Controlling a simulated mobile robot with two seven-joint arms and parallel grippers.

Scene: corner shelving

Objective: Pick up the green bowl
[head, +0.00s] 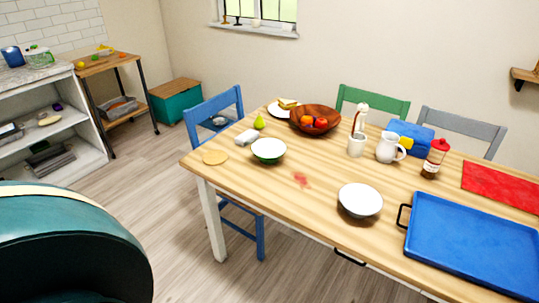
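The green bowl (268,157) stands upright on the wooden dining table, near its left end. Its outside is green and its inside is white and looks empty. Nothing covers it from this view. A white cloth-like item (246,137) lies just behind it to the left, and a round tan disc (215,157) lies to its left. Neither of my grippers shows in the head view.
A white bowl (360,199), a large blue tray (470,240) and a wooden fruit bowl (315,119) share the table (300,200). A blue chair (213,107) stands at its left end. A large rounded teal form (75,245) fills the bottom left. Open floor lies between.

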